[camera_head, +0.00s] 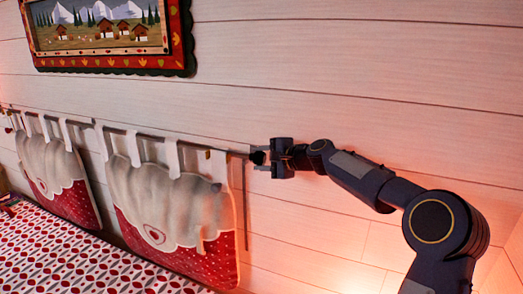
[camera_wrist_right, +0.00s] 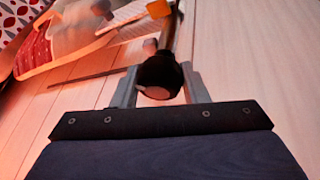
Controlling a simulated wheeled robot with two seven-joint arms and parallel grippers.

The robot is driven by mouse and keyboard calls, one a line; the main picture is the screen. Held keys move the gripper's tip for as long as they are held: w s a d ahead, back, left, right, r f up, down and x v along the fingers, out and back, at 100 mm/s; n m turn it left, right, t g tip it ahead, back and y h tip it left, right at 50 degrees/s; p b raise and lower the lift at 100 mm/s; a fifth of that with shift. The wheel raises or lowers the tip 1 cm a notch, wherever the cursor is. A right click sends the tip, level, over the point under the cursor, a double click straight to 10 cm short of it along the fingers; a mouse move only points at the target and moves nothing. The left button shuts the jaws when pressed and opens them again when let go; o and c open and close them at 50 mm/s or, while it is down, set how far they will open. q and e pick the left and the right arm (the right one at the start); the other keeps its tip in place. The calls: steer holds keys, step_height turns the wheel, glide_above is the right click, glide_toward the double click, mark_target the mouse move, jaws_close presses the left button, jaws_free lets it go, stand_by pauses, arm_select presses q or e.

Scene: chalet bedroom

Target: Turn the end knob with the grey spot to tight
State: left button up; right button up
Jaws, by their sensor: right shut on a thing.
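The black end knob (camera_head: 257,157) sits at the right end of the thin wall rod (camera_head: 222,149). In the right wrist view the knob (camera_wrist_right: 159,70) is dark and round, with a paler, pinkish-lit spot on its end. My right gripper (camera_head: 264,158) has come to the knob from the right, in line with the rod. In the wrist view its two grey fingers (camera_wrist_right: 158,88) stand on either side of the knob and are shut on it. Where the fingers touch is partly hidden. My left gripper is not in view.
Two red and white cushions (camera_head: 218,263) hang by loops from the rod above the patterned bed (camera_head: 75,262). A thin dark stick (camera_head: 246,208) hangs below the rod end. A framed mountain picture (camera_head: 183,35) is above. The plank wall (camera_head: 400,90) is otherwise bare.

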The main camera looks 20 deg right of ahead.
mark_target(265, 158)
steer(key=shift+r+m+g+y, duration=0.1)
steer(key=shift+m+g+y, duration=0.45)
steer(key=shift+m, duration=0.45)
steer(key=shift+m+g+y, duration=0.55)
steer(key=shift+m+g, duration=0.3)
steer(key=shift+m, duration=0.35)
steer(key=o, duration=1)
steer(key=b+v, duration=0.1)
steer(key=v, duration=0.5)
steer(key=shift+s+d+b, duration=0.2)
steer(key=shift+s+b, duration=0.05)
steer(key=shift+b, duration=0.05)
steer(key=shift+s+d+r, duration=0.25)
steer(key=shift+s, duration=0.1)
